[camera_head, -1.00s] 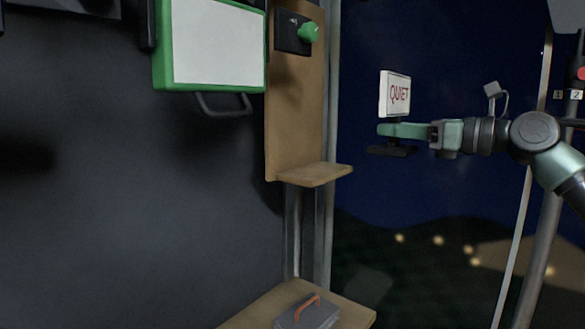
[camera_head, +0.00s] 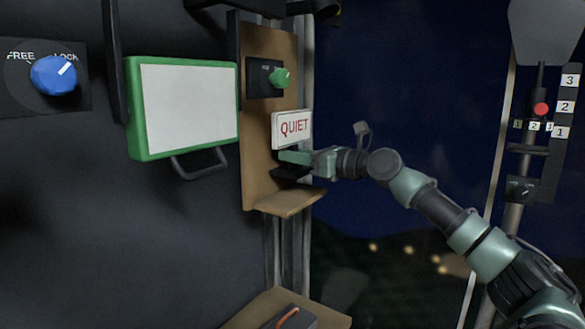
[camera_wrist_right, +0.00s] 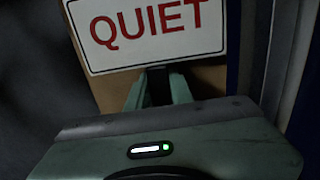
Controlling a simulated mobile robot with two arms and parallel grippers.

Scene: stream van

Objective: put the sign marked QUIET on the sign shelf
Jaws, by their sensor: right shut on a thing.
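The white sign marked QUIET (camera_head: 293,128) in red letters is upright in my right gripper (camera_head: 290,161), which is shut on its lower part. It also shows in the right wrist view (camera_wrist_right: 150,35), its face toward the camera, with the gripper (camera_wrist_right: 158,88) just below. The small wooden shelf (camera_head: 290,203) sticks out from the foot of a brown back panel (camera_head: 258,165). The sign and gripper are above the shelf, in front of the panel in the head view. A gap shows between the gripper and the shelf. My left gripper is not in view.
A green knob (camera_head: 280,79) on a black plate sits on the panel just above the sign. A green-framed white board (camera_head: 190,105) hangs to the left. A blue knob (camera_head: 54,75) is at far left. A case (camera_head: 295,318) with an orange handle lies below.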

